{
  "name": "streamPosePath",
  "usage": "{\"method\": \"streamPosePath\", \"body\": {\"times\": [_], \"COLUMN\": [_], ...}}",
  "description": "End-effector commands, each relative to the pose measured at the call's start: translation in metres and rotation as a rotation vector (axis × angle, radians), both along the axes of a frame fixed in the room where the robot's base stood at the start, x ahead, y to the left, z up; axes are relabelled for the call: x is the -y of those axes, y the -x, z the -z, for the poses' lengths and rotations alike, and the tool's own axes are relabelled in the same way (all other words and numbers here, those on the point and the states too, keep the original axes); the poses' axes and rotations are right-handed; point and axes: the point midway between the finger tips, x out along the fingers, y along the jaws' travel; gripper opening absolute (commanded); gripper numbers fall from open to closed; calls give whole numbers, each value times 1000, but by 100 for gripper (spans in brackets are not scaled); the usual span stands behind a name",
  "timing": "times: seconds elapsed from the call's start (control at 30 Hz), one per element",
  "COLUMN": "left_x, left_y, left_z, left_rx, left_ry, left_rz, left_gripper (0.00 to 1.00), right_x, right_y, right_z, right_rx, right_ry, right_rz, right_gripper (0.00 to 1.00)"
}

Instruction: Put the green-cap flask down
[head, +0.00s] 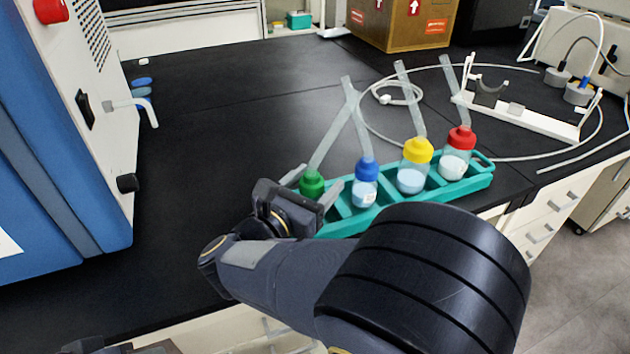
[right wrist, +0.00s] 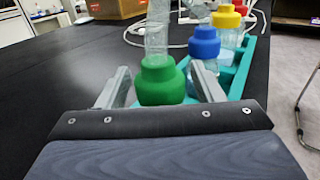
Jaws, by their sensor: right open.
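The green-cap flask (head: 312,184) stands at the left end of the teal rack (head: 481,180), in line with the other flasks. Its cap looks upright, but its body is mostly hidden by my gripper and the rack wall. My right gripper (head: 308,190) is open around it, with one finger on each side. In the right wrist view the green cap (right wrist: 162,82) is between the two spread fingers, with a gap visible on each side. Only a dark part of my left arm shows at the bottom left edge of the head view.
Blue-cap (head: 366,186), yellow-cap (head: 412,178) and red-cap (head: 456,160) flasks stand in the rack to the right. A white stand (head: 530,120) and looped tubing are at back right. A blue-and-white machine (head: 70,130) is left. The black bench between is clear.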

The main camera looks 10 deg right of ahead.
Motion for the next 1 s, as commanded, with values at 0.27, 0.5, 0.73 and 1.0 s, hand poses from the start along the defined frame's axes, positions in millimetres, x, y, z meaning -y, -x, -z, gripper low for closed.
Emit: {"method": "streamPosePath", "body": {"times": [0.27,0.5,0.73,1.0], "left_x": [0,0,0,0], "left_y": [0,0,0,0], "left_z": [1,1,1,1], "left_rx": [0,0,0,0], "left_ry": [0,0,0,0], "left_rz": [0,0,0,0], "left_gripper": [36,36,36,36], "right_x": [-41,-72,-84,-84], "right_y": [38,70,83,83], "right_z": [0,0,0,0], "right_rx": [0,0,0,0], "right_ry": [0,0,0,0], "right_rz": [-8,-5,-2,-2], "right_gripper": [61,61,61,61]}}
